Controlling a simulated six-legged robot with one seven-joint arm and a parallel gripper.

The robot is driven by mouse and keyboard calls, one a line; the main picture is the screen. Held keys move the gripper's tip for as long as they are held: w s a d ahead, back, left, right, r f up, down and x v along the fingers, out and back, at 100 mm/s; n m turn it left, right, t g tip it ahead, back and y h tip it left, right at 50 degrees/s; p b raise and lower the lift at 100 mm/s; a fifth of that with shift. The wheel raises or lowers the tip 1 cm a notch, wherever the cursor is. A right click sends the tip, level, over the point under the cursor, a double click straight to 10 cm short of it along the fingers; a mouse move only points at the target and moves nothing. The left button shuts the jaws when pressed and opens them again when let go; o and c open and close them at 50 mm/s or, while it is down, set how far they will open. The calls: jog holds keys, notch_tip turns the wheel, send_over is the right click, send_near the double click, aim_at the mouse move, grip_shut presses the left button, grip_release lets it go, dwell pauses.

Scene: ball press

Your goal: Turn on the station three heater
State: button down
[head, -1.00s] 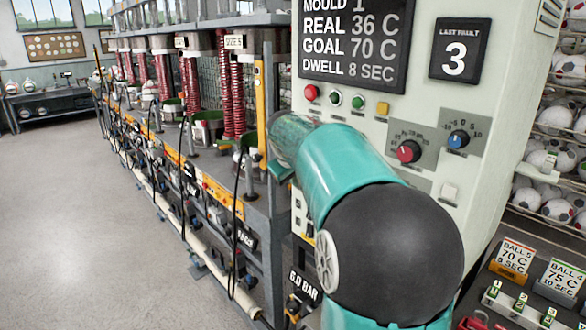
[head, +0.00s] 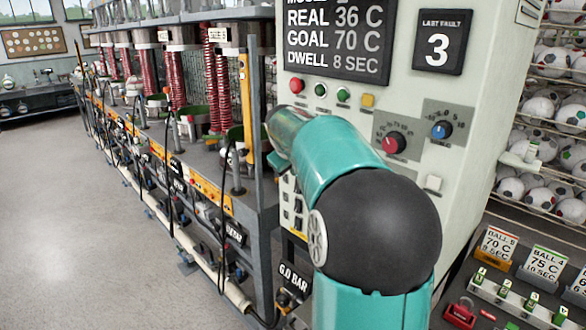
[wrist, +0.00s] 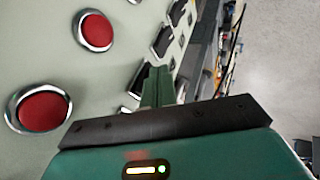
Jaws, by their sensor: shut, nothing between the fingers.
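Black rocker switches in bright frames run in rows across the pale control panel in the wrist view, with one switch (wrist: 160,42) just beyond my fingers. In the head view the switches (head: 291,205) show partly, left of my arm. My gripper (wrist: 158,72) is shut and empty, its green fingertips close in front of the switches. I cannot tell whether they touch one. No label for the station three heater is readable.
Two large red buttons (wrist: 95,31) sit left of my fingers in the wrist view. The panel has a display (head: 335,38), a red knob (head: 394,142) and a blue knob (head: 441,130). Press stations (head: 215,150) line the left. Open floor (head: 70,220) lies farther left.

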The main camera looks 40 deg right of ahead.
jog(key=shift+r, duration=0.15)
jog(key=shift+r, duration=0.7)
jog(key=shift+a, duration=0.1)
